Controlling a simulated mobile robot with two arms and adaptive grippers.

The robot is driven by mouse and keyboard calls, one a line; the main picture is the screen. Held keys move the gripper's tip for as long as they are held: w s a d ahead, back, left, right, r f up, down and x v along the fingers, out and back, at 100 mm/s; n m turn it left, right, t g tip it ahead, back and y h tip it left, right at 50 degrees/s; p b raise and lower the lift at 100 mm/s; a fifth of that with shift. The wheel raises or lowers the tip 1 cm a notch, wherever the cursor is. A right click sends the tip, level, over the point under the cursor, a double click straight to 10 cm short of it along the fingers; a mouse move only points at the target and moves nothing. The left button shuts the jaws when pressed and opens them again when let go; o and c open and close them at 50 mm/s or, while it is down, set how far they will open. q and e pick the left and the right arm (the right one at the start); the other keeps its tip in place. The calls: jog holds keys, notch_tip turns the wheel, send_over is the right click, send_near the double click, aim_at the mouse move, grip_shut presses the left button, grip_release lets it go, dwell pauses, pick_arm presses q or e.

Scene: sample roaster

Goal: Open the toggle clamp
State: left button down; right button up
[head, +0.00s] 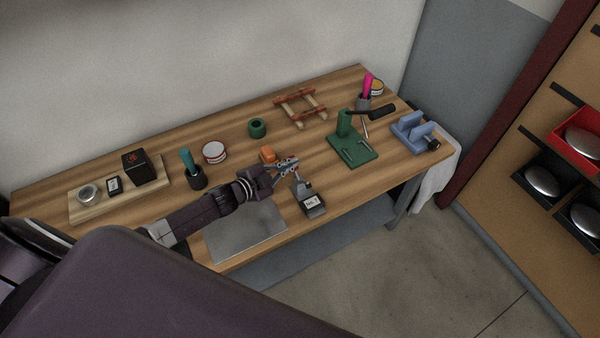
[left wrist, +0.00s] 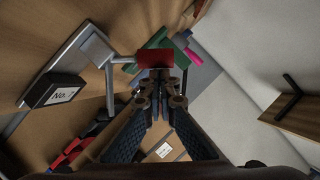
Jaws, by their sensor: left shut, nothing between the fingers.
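The toggle clamp (head: 312,206) stands near the front edge of the wooden bench, a small grey metal piece with a black block labelled "No." and a lever with a red grip. In the left wrist view its grey frame (left wrist: 88,48) is at upper left, and the red grip (left wrist: 155,59) lies just beyond my fingertips. My left gripper (head: 292,164) is shut and empty, at the clamp's upper end; it also shows in the left wrist view (left wrist: 162,78). I cannot tell whether the fingers touch the grip. My right gripper is not in view.
A green stand with a black lever (head: 352,154) and a blue vise (head: 412,136) are to the right. An orange block (head: 267,154) lies behind my gripper. A grey metal sheet (head: 245,236) lies left of the clamp.

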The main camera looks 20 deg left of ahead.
pick_arm(q)
jog(key=shift+w+a+f+n+g+h+b, duration=0.4)
jog(key=shift+w+a+f+n+b, duration=0.25)
jog(key=shift+w+a+f, duration=0.25)
jog(key=shift+a, duration=0.15)
